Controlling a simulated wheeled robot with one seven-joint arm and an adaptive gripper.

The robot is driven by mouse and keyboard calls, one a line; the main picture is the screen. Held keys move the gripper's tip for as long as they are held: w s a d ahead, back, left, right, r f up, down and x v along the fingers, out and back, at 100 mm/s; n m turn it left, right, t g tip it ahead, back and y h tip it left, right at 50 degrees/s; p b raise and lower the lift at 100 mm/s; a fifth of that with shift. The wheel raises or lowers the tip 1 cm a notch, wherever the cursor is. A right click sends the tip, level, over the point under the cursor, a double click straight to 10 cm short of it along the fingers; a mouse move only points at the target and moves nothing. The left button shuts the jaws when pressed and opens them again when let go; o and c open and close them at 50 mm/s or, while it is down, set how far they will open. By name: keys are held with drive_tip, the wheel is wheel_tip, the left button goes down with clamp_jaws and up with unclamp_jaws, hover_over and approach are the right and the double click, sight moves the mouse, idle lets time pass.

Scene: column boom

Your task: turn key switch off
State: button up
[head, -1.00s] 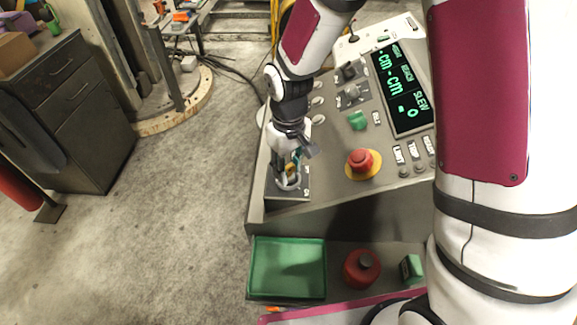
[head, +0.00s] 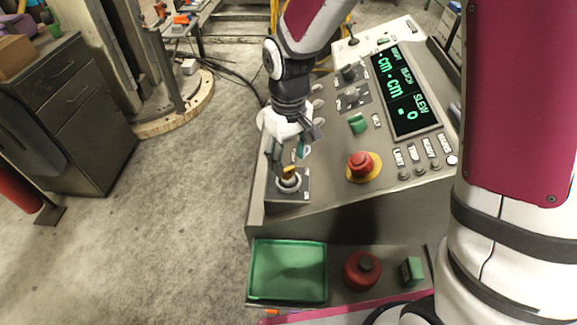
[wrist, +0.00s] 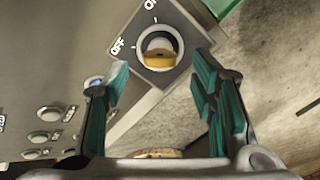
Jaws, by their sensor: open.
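The key switch (head: 289,184) is on a dark square plate at the near left corner of the sloped console. It has a pale round collar and a yellow key (wrist: 160,60) standing in it. In the wrist view the OFF label is left of the collar and a partly cut-off label starting with O is above it. The key's bow lies crosswise in that view, roughly toward the OFF side; its exact angle is hard to tell. My gripper (wrist: 160,75) is open above the plate, with its teal-padded fingers either side of the key and apart from it.
A red emergency button (head: 361,163) on a yellow base and a green knob (head: 357,123) are right of the switch. Below the console are a green tray (head: 288,298) and a red round object (head: 362,269).

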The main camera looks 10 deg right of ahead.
sight(289, 169)
wheel_tip(289, 169, up, 7)
drive_tip(key=shift+r, duration=0.15)
idle(0.5)
